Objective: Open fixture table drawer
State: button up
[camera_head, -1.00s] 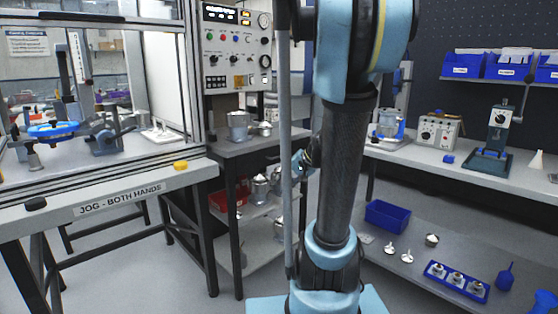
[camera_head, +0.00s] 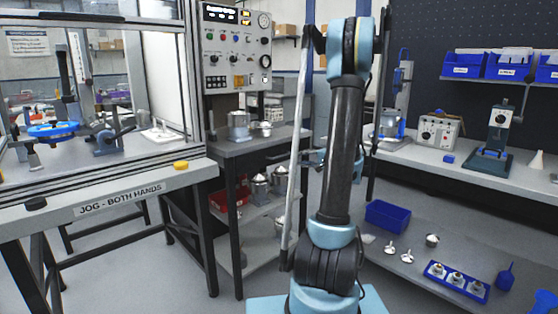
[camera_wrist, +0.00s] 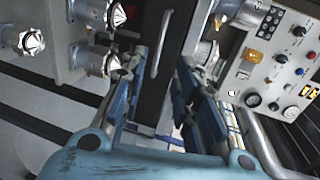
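The fixture table (camera_head: 275,143) stands between the machine enclosure and my arm in the head view, with a grey top and dark legs. In the wrist view its dark drawer front (camera_wrist: 181,28) carries a slim silver bar handle (camera_wrist: 160,45). The drawer looks closed. My gripper (camera_wrist: 153,80) is open and empty, with one finger to each side of the handle's line in the picture. The handle appears beyond the fingertips; I cannot tell the exact gap. In the head view my arm hides most of the gripper and the drawer handle.
Metal housings stand on the tabletop and lower shelves, with a red bin (camera_head: 228,199) below. The control panel (camera_head: 237,48) rises behind the table. A workbench (camera_head: 455,170) is at right, with a blue tray (camera_head: 456,281) on its lower shelf. Floor at lower left is clear.

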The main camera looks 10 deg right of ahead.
jog(key=x, duration=1.7)
jog(key=shift+w, duration=0.3)
grip_shut()
